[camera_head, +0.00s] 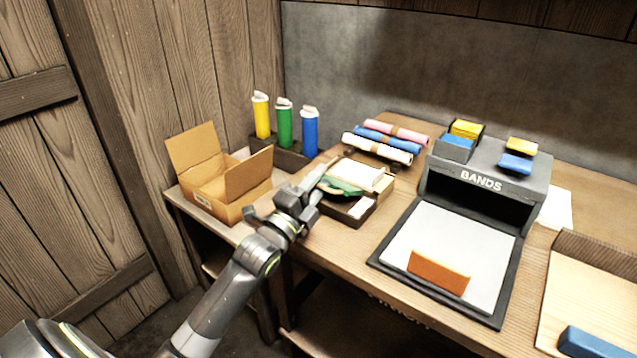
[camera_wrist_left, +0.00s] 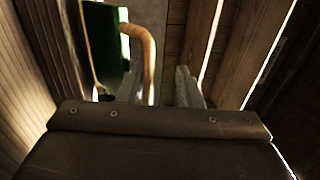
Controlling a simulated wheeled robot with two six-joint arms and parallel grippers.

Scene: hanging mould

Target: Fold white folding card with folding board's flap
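A dark-framed board (camera_head: 376,263) lies in front of the grey BANDS box. A flat white sheet (camera_head: 445,240) covers its middle; I cannot tell whether this is the card or the board's own face. An orange piece (camera_head: 438,272) sits on its front part. Another flat board (camera_head: 590,297) at the right edge has a brown strip along its back and a blue block (camera_head: 590,342) at its front. My left gripper (camera_head: 318,183) is beside a tray with a green item (camera_head: 341,187), away from both boards. In the left wrist view its fingers (camera_wrist_left: 160,88) stand apart. My right gripper is out of view.
An open cardboard box (camera_head: 217,190) and yellow, green and blue bottles (camera_head: 284,125) stand at the left. Rolled sheets (camera_head: 388,140) lie behind the tray (camera_head: 352,208). The BANDS box (camera_head: 482,180) carries yellow and blue blocks. Wooden and grey walls close the back.

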